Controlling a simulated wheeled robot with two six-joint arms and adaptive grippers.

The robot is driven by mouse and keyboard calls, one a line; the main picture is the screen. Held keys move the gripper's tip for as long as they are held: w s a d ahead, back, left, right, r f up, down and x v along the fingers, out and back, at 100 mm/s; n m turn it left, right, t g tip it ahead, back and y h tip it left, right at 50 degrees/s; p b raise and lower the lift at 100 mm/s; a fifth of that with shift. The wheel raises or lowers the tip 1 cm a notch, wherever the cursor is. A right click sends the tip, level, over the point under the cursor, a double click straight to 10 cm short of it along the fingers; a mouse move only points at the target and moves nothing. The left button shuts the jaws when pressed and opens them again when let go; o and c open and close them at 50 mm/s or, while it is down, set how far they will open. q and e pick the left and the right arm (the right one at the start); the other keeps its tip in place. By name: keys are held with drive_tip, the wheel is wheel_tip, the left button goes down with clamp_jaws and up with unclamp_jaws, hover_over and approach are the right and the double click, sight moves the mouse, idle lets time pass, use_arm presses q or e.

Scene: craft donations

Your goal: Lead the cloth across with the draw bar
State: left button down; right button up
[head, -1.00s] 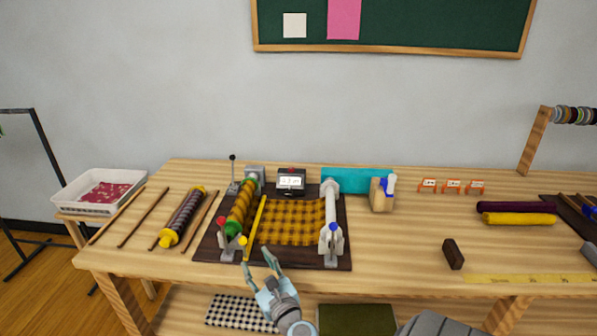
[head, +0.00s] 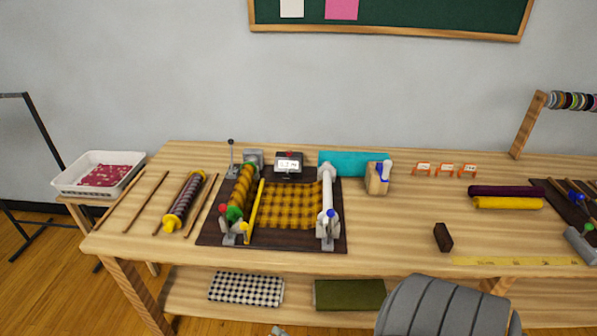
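The yellow draw bar (head: 255,209) lies at the left side of the winding frame, near the patterned cloth roll (head: 240,190). The yellow-and-brown checked cloth (head: 290,206) spreads flat between that roll and the white roller (head: 328,200) on the right. The dark base board (head: 285,240) carries the frame. A small bit of grey at the bottom edge of the head view may be part of one gripper or arm, but I cannot tell which. Neither gripper shows clearly, and nothing touches the draw bar.
A black counter (head: 289,164) stands behind the cloth. A wooden block with a blue-and-white tool (head: 377,178) and a dark brown block (head: 443,237) stand right.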

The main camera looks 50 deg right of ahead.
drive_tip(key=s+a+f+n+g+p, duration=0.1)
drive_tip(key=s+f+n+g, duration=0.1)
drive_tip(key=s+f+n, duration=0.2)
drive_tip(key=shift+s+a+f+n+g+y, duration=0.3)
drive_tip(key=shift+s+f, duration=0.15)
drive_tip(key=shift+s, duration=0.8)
